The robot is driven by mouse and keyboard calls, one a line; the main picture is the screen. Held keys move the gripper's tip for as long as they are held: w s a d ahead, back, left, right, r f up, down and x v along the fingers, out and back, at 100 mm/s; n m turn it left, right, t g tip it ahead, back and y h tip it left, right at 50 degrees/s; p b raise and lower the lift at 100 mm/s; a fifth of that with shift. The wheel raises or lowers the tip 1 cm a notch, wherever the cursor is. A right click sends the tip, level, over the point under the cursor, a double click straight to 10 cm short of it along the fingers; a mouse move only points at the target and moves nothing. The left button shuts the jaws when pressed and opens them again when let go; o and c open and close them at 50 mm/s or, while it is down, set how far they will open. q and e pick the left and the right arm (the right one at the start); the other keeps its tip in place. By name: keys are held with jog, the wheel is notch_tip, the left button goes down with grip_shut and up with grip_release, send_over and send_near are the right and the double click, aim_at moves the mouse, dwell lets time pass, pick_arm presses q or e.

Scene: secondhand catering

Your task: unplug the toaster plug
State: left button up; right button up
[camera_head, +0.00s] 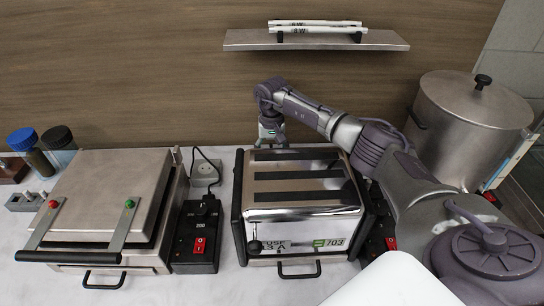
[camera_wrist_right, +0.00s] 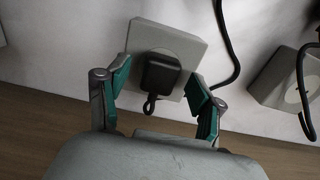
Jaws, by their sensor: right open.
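The toaster (camera_head: 298,200) is a shiny metal box with several dark slots, standing on the counter. My right arm reaches over behind it, and my right gripper (camera_head: 271,138) points down at its back edge, with its tips hidden. In the right wrist view, a black plug (camera_wrist_right: 160,74) with a small loop sits in a pale square socket (camera_wrist_right: 190,48). My right gripper (camera_wrist_right: 159,84) is open, with one green-padded finger on each side of the plug. Gaps show between the plug and both fingers. My left gripper is not in view.
Another pale socket (camera_wrist_right: 276,85) with a black cable is at the right of the wrist view. A contact grill (camera_head: 105,200) stands left of the toaster, and a large pot (camera_head: 465,130) stands at the right. A metal shelf (camera_head: 240,40) hangs above.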

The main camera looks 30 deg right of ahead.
dwell(0.4)
grip_shut()
jog(key=shift+r, duration=0.2)
jog(key=shift+r+p, duration=1.45)
jog(key=shift+r, duration=1.4)
